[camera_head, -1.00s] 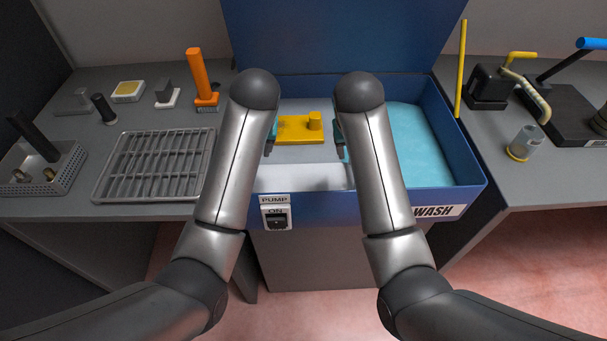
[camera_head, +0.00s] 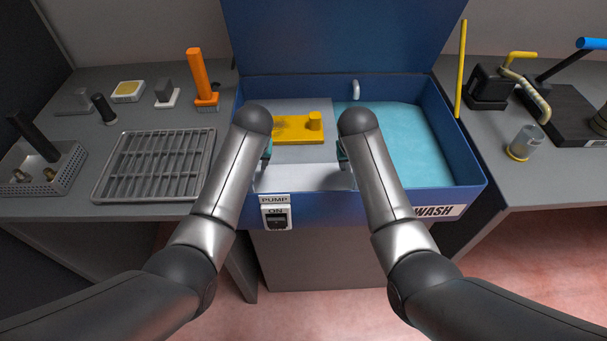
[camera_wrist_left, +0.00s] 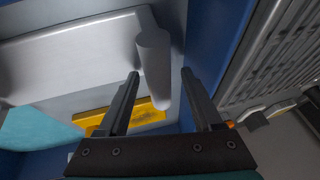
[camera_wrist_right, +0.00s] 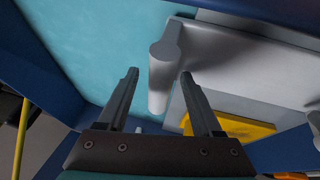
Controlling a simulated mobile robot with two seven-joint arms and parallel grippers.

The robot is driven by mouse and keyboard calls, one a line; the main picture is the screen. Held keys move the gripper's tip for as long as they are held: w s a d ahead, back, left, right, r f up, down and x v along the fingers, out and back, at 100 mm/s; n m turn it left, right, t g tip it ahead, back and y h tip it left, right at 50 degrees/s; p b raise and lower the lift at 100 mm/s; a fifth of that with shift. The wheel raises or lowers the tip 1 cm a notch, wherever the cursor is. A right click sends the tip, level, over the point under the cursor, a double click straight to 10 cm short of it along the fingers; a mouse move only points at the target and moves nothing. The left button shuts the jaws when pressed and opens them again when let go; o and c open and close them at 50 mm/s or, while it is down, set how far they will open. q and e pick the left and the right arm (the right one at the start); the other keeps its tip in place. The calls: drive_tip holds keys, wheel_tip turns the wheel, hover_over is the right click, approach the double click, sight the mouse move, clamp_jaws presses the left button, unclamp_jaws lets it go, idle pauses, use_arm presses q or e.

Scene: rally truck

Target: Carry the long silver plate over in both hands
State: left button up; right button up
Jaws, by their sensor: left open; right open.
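The long silver plate (camera_head: 305,178) lies across the near left part of the blue wash basin. It has an upright post at each end. In the left wrist view one post (camera_wrist_left: 153,65) shows between the fingers of my open left gripper (camera_wrist_left: 160,73). In the right wrist view the other post (camera_wrist_right: 162,75) shows between the fingers of my open right gripper (camera_wrist_right: 160,74). I see no finger closed on either post, and cannot tell whether they touch. In the head view my forearms hide most of both grippers and the plate's ends.
A yellow block with a knob (camera_head: 298,129) sits on a grey ledge behind the plate. Teal liquid (camera_head: 418,145) fills the basin's right part. The blue basin wall (camera_head: 468,165) surrounds it. A wire rack (camera_head: 155,165) lies left, and a glass cup (camera_head: 525,143) stands right.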

use_arm(q)
drive_tip(key=shift+c, duration=0.2)
use_arm(e)
drive_tip(key=shift+c, duration=0.2)
use_arm(q)
clamp_jaws()
use_arm(e)
clamp_jaws()
idle(0.4)
use_arm(q)
drive_tip(key=shift+r, duration=0.1)
use_arm(e)
drive_tip(key=shift+r, duration=0.1)
